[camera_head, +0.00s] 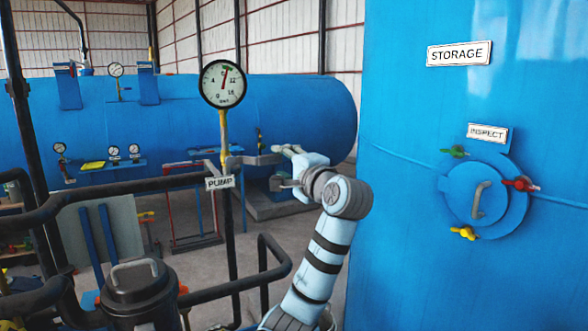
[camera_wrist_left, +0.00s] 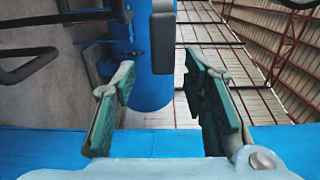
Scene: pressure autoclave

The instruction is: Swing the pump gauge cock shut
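The pump gauge (camera_head: 223,84) is a round white dial with a black rim on a yellow stem, above the PUMP sign (camera_head: 220,183). At the stem's foot a grey lever (camera_head: 252,160), which looks like the cock handle, points right, roughly level. My left gripper (camera_head: 280,167) is at the lever's right end, its fingers pointing left. In the left wrist view the green-padded fingers (camera_wrist_left: 160,78) are wide apart. A dark bar end (camera_wrist_left: 162,38), likely the lever, shows between and beyond them. Contact cannot be made out. My right gripper is out of view.
Black pipes (camera_head: 125,187) run left of and below the cock. The blue storage tank (camera_head: 440,120) stands close on the right, with an inspection hatch (camera_head: 485,200). A dark lidded canister (camera_head: 138,290) is at the lower left. A large blue horizontal tank (camera_head: 290,105) lies behind.

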